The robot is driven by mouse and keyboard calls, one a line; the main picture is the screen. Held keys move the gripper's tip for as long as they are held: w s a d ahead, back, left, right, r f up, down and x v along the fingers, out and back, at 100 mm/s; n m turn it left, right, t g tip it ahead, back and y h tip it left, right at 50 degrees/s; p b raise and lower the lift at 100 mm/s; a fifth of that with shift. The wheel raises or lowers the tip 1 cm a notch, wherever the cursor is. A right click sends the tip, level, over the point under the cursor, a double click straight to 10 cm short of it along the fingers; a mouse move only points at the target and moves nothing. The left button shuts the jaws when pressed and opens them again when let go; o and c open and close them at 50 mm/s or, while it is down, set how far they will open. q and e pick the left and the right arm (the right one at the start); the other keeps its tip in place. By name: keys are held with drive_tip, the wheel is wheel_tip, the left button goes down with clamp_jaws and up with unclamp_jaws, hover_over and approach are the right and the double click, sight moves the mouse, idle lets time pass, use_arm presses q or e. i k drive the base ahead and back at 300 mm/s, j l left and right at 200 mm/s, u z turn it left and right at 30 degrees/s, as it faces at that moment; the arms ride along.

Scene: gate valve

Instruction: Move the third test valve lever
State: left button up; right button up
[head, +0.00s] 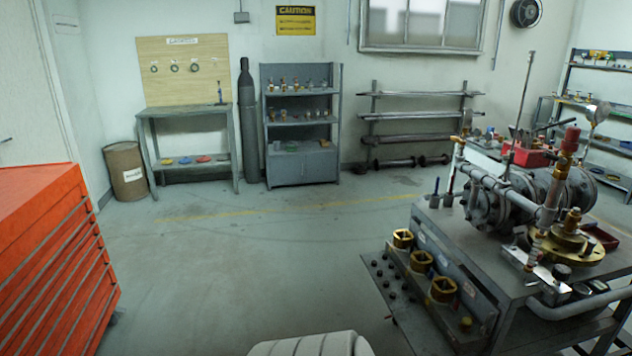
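A grey valve assembly (490,205) with flanges and pipes lies on the metal workbench (450,240) at the right. A thin upright fitting with a red top (569,142) rises from it, with a gauge (597,112) behind. A brass flange part (562,245) sits at its near right side. Small upright handles (436,193) stand at the bench's left edge; I cannot tell which part is the third test valve lever. Brass square-topped pieces (421,262) sit in a row on the bench's front.
A red tool cabinet (60,260) stands at the left. A drum (126,170), a pegboard bench (190,112), a gas cylinder (248,125) and a shelf unit (300,130) line the back wall. The grey floor (240,260) in the middle is clear.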

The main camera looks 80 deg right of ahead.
sight(591, 223)
drive_tip(key=z, duration=0.4)
drive_tip(key=l+z, duration=0.1)
drive_tip(key=z, duration=0.75)
drive_tip(key=l+z, duration=0.15)
drive_tip(key=z, duration=0.25)
drive_tip(key=l+z, duration=0.1)
drive_tip(key=z, duration=0.35)
drive_tip(key=l+z, duration=0.4)
drive_tip(key=i+l+z, duration=0.15)
drive_tip(key=z, duration=0.3)
drive_tip(key=i+l+z, duration=0.2)
drive_tip(key=l+z, duration=0.2)
drive_tip(key=i+l+z, duration=0.2)
drive_tip(key=z, duration=0.2)
drive_tip(key=i+l+z, duration=0.1)
drive_tip(key=i+l, duration=0.2)
drive_tip(key=i, duration=0.15)
drive_tip(key=i+l+z, duration=0.1)
drive_tip(key=i+l, duration=0.2)
drive_tip(key=i, duration=0.15)
drive_tip(key=i+l+u, duration=0.1)
drive_tip(key=l, duration=0.35)
